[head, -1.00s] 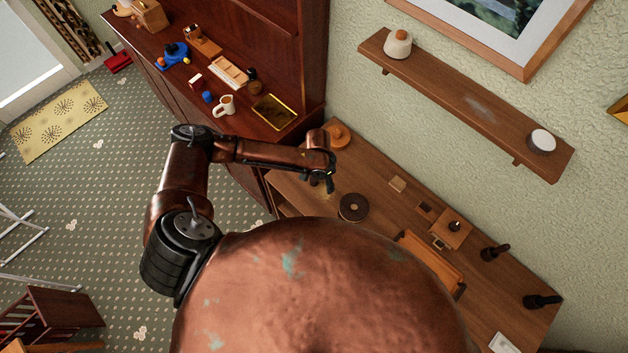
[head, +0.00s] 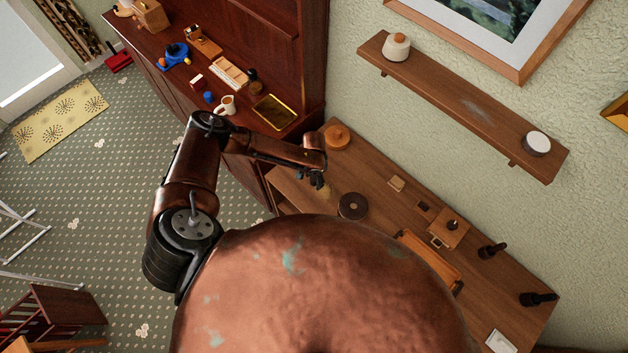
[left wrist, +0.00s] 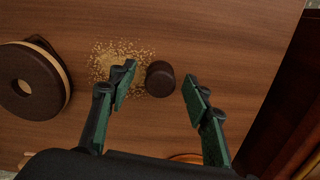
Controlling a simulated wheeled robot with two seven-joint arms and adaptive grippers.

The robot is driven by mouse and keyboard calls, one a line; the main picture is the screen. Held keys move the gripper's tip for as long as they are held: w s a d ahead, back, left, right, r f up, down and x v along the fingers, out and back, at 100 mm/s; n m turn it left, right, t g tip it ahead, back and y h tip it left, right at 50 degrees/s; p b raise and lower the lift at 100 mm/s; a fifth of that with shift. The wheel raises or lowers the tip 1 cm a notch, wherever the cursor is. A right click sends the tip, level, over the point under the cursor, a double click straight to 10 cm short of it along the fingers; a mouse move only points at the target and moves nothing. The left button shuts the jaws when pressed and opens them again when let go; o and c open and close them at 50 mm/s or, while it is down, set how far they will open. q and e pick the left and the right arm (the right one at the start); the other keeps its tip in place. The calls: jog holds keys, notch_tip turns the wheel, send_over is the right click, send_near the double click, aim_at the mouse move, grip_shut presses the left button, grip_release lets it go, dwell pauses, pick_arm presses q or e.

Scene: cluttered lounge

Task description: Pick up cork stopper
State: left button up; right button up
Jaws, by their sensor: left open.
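A short, round, dark brown piece (left wrist: 160,78), which looks like the cork stopper, is on the wooden table (left wrist: 225,50) in the left wrist view. A patch of tan crumbs (left wrist: 106,62) lies beside it on the left. My left gripper (left wrist: 161,90) is open, with one green-padded finger on either side of the stopper and gaps showing between. In the head view the left gripper (head: 318,181) is over the table's near left part. The stopper cannot be made out there. My right gripper is not in view.
A dark round disc with a central hole (head: 353,206) lies close by, also in the left wrist view (left wrist: 45,95). An orange-brown lidded pot (head: 337,137) stands near the wall. A dark wood cabinet (head: 285,70) rises left of the table.

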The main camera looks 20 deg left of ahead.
pick_arm(q)
jog(key=shift+c, duration=0.5)
jog(key=c, duration=0.9)
jog(key=shift+r, duration=0.1)
jog(key=shift+c, duration=0.2)
